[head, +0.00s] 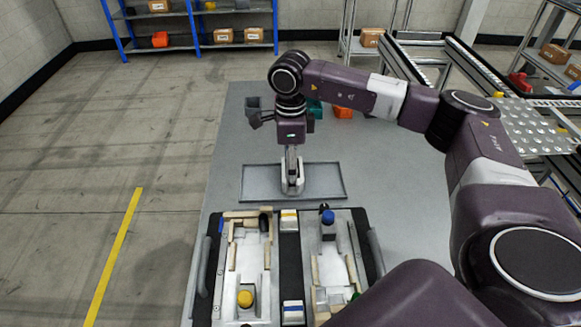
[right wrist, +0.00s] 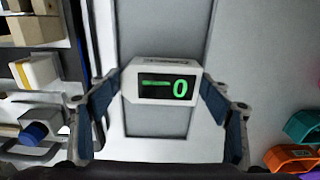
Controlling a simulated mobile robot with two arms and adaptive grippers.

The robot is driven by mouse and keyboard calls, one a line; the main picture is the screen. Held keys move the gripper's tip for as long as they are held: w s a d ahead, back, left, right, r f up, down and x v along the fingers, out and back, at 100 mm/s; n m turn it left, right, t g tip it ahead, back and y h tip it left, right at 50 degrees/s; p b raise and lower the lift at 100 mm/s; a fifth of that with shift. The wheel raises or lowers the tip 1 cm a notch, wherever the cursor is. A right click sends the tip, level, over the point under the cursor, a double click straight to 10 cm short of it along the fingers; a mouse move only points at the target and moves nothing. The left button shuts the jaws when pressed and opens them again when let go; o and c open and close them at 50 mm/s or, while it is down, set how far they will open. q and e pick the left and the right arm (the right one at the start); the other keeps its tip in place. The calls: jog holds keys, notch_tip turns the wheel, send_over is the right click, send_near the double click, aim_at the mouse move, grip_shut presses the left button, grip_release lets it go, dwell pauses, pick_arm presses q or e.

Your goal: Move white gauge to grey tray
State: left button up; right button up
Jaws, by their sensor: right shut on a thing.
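The white gauge (right wrist: 165,80) is between the blue-padded fingers of my right gripper (head: 292,163), which is shut on it. Its dark display with green digits faces the right wrist camera. In the head view the white gauge (head: 293,183) stands upright below the gripper, within the outline of the grey tray (head: 325,183). The tray also shows behind the gauge in the right wrist view (right wrist: 165,30). I cannot tell whether the gauge touches the tray floor. My left gripper is not in view.
A black-framed pallet fixture (head: 290,257) with blocks, a yellow knob (head: 245,298) and a blue-topped part (head: 328,218) lies in front of the tray. Teal (head: 315,108) and orange (head: 343,112) parts sit behind it. The table right of the tray is clear.

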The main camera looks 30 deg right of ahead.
jog(key=o, duration=1.4)
jog(key=shift+r, duration=0.15)
notch_tip(320, 180, up, 12)
jog(key=shift+b, duration=0.75)
